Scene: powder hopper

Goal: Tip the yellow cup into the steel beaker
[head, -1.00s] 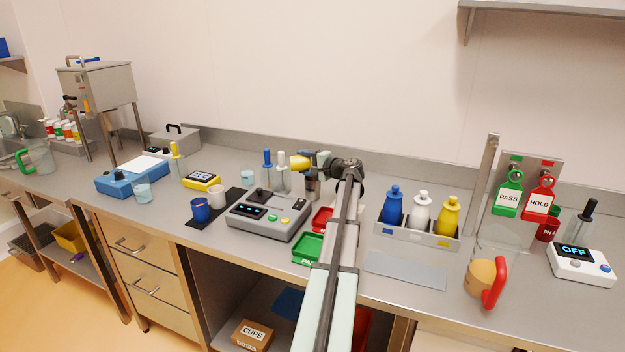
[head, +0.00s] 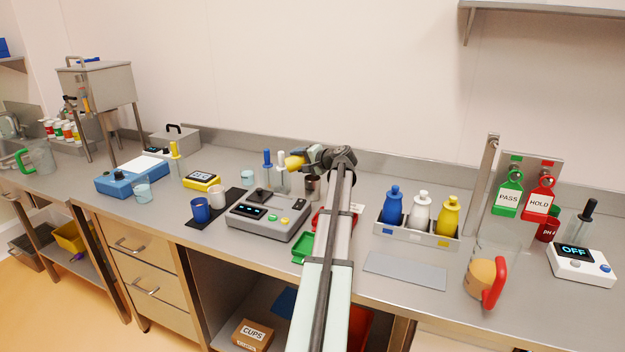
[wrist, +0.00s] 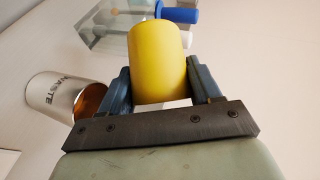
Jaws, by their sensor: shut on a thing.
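The yellow cup (head: 294,162) is off the bench, lying on its side in my gripper (head: 308,157). In the wrist view the yellow cup (wrist: 160,60) sits between the two fingers of my gripper (wrist: 160,78), which is shut on it. I cannot see into the cup or whether anything leaves it. The steel beaker (head: 313,187) stands on the bench below and a little right of the cup, partly hidden by my arm. In the wrist view the steel beaker (wrist: 65,97), marked WASTE, is left of the cup, with a brownish inside at its mouth.
A grey balance (head: 268,214) and green tray (head: 303,248) lie in front. A caddy (head: 418,233) of squeeze bottles is at right. A grey mat (head: 405,270) is bare.

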